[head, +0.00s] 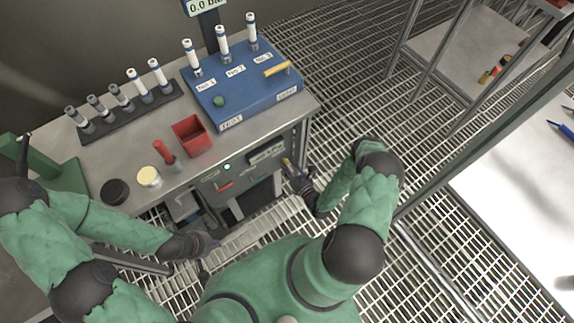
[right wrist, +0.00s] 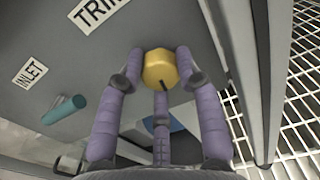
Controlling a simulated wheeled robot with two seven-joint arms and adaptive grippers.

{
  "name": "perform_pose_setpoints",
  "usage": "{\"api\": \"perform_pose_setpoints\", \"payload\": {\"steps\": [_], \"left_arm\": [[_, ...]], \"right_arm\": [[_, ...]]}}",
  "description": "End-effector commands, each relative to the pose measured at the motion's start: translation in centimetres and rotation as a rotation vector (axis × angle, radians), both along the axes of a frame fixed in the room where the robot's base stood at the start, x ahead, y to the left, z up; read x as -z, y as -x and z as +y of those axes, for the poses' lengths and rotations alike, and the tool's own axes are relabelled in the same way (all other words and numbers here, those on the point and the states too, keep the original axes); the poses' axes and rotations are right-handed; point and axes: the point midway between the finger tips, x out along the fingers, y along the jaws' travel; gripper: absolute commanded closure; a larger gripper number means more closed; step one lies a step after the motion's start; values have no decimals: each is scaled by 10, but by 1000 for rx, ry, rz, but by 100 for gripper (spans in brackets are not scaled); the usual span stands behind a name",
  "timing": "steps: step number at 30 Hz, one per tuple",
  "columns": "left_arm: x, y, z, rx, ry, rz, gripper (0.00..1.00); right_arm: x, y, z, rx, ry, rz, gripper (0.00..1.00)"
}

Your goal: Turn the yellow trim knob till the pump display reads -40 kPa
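The yellow trim knob (right wrist: 160,68) has a dark pointer line and sits below a "TRIM" label on the grey pump panel. My right gripper (right wrist: 160,72) has its three fingers closed around it, the tips at its left, right and lower sides. In the head view the right gripper (head: 296,172) is at the right end of the pump front and mostly hides the knob. The pump display (head: 266,153) is left of it; its reading is too small to tell. My left gripper (head: 205,245) hangs low in front of the bench, its finger state unclear.
The bench (head: 215,157) carries a blue test block (head: 245,100), a red bin (head: 192,136), a rack with several fittings and a green stand (head: 58,172).

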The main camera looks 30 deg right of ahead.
Motion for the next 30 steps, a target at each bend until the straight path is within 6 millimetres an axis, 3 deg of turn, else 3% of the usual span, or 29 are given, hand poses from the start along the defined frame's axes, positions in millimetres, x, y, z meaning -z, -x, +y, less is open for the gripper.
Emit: {"api": "perform_pose_setpoints", "payload": {"steps": [1, 2, 16, 17, 19, 30], "left_arm": [[0, 0, 0, 0, 0, 0, 100], [0, 0, 0, 0, 0, 0, 100], [-1, 0, 0, 0, 0, 0, 100], [-1, 0, 0, 0, 0, 0, 100], [-1, 0, 0, 0, 0, 0, 100], [-1, 0, 0, 0, 0, 0, 100]], "right_arm": [[0, 0, 0, 0, 0, -1, 90], [0, 0, 0, 0, 0, 0, 98], [0, 0, 0, 0, -13, 0, 98], [0, 0, 0, 0, -13, 0, 62], [0, 0, 0, 0, -13, 0, 43], [0, 1, 0, 1, -13, 0, 42]]}}
